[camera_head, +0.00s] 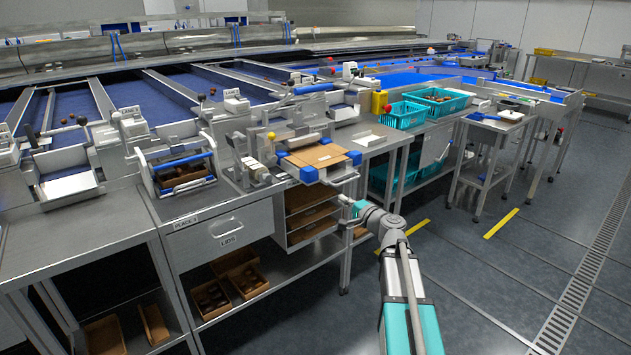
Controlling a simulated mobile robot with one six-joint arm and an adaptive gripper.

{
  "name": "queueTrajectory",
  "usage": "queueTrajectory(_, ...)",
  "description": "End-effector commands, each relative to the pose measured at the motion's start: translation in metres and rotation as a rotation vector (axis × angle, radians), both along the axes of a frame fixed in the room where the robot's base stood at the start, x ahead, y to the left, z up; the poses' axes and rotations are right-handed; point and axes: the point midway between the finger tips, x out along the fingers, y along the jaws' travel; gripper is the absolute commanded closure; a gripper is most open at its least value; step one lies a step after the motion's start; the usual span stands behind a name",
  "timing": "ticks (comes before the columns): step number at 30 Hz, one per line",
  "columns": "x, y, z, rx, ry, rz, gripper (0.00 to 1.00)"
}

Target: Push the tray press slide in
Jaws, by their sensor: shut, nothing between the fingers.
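The tray press slide (318,155) stands at the front edge of the steel bench. It carries a flat brown tray with blue blocks at its corners, and it juts out toward the aisle. A metal bar handle (343,180) shows at its front right. My gripper (344,199) is small in this view, at the end of my arm, just below and in front of the handle. It is shut and empty. I cannot tell whether it touches the handle.
Teal crates (404,116) stand on a table to the right. A blue-handled device (181,170) is left of the press. The floor on the right is clear.

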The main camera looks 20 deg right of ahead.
Motion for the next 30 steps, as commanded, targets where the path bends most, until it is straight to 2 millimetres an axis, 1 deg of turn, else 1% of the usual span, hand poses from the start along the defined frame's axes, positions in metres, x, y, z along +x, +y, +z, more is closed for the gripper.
queueTrajectory(11,0.000,-0.005,0.000,0.000,0.000,-0.007,1.00)
queueTrajectory(17,0.008,-0.004,0.000,0.000,0.000,-0.009,1.00)
queueTrajectory(23,0.028,0.002,0.000,0.000,0.000,-0.009,1.00)
queueTrajectory(30,0.062,0.014,0.000,0.000,0.000,-0.009,1.00)
